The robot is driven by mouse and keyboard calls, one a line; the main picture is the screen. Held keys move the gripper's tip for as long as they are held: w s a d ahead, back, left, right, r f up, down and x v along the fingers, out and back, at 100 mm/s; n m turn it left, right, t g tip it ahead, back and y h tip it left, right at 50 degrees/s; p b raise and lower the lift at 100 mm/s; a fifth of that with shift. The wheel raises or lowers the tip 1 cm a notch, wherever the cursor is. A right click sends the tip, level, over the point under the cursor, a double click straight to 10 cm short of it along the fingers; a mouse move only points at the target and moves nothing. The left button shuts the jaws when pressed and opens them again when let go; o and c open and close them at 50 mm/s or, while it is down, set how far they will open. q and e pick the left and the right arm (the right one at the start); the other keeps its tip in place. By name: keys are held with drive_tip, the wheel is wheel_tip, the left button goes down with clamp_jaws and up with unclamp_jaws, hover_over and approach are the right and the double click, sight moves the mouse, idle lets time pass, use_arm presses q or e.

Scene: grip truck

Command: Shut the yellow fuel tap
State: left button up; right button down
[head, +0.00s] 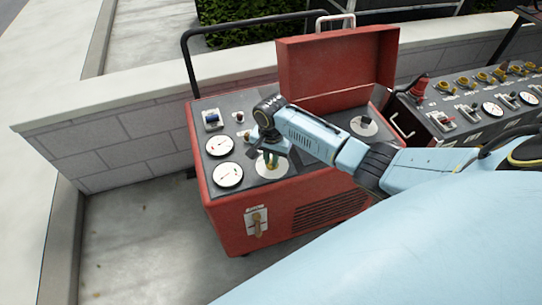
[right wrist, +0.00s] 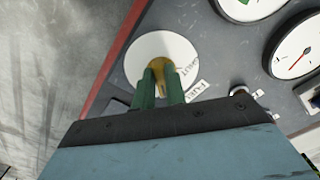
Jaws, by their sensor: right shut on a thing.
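The yellow fuel tap (right wrist: 162,62) stands on a round white plate (right wrist: 150,45) on the dark top panel of a red machine. A small label beside the plate seems to read FUEL. In the head view the plate (head: 264,171) shows under my right gripper, and only a little of the tap (head: 271,166) is visible. My right gripper (head: 271,157) points down at the plate. In the right wrist view its two green fingers (right wrist: 160,80) lie on either side of the tap, shut on it. The fingers hide the tap's lower part. My left gripper is not in view.
The red machine (head: 235,225) has gauges (head: 228,175), a blue switch (head: 212,118) and an open red lid (head: 340,65) behind. A second panel (head: 475,110) with several knobs stands at right. A low block wall (head: 110,145) runs behind. The paving at left is clear.

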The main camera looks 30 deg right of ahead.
drive_tip(key=shift+s+r+n+p, duration=0.1)
drive_tip(key=shift+r+n+p, duration=0.1)
drive_tip(key=shift+n+p, duration=1)
drive_tip(key=shift+d+n+p, duration=0.1)
drive_tip(key=shift+n+p, duration=0.6)
drive_tip(key=shift+n, duration=0.2)
drive_tip(key=n+p, duration=0.1)
drive_tip(key=n, duration=0.1)
drive_tip(key=shift+s+d+f+n, duration=0.1)
drive_tip(key=shift+n, duration=0.2)
drive_tip(key=n+p, duration=0.1)
drive_tip(key=n, duration=0.1)
drive_tip(key=shift+d+n, duration=0.1)
drive_tip(key=shift+n, duration=0.3)
drive_tip(key=n+p, duration=0.1)
drive_tip(key=n, duration=0.2)
drive_tip(key=shift+d+f+n, duration=0.1)
drive_tip(key=shift+d+n, duration=0.05)
drive_tip(key=shift+n, duration=0.15)
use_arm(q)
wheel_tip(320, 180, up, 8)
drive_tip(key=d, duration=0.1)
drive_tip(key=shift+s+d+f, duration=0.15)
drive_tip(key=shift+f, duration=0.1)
use_arm(e)
drive_tip(key=shift+d+n, duration=0.1)
drive_tip(key=shift+n, duration=1.8)
